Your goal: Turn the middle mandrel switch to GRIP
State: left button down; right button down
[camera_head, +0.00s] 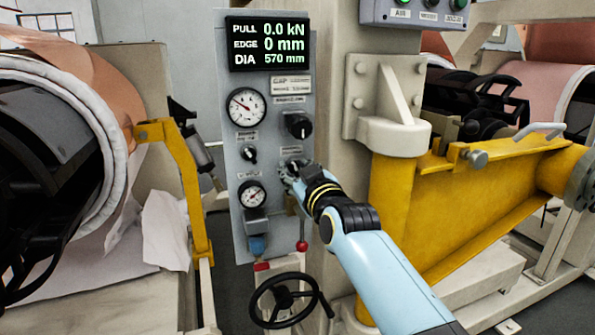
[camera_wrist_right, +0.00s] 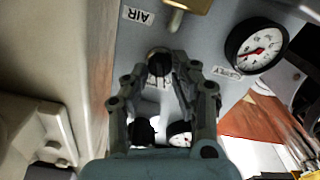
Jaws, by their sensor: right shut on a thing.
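The grey control panel (camera_head: 234,177) stands upright in the head view. My right gripper (camera_head: 291,171) is at its right side, below the large black knob (camera_head: 298,125). In the right wrist view my right gripper (camera_wrist_right: 160,78) is shut around a black rotary switch (camera_wrist_right: 158,62), with a finger on each side of it. In the head view the gripper covers this switch. The small label above it (camera_head: 290,151) is too small to read, so its setting cannot be told. Another small black switch (camera_head: 249,154) sits to the left. My left gripper is not in view.
The display (camera_head: 269,45) reads PULL 0.0 kN, EDGE 0 mm, DIA 570 mm. Gauges (camera_head: 247,107) (camera_head: 252,194) line the panel's left side. A red-knobbed lever (camera_head: 302,245) and black handwheel (camera_head: 290,300) are below. Yellow arms (camera_head: 183,185) (camera_head: 395,205) flank the panel.

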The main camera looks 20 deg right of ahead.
jog(key=shift+n, duration=1.1)
jog(key=shift+f, duration=0.1)
jog(key=c, duration=1.4)
grip_release()
jog(key=s, duration=1.2)
jog(key=shift+d, duration=0.15)
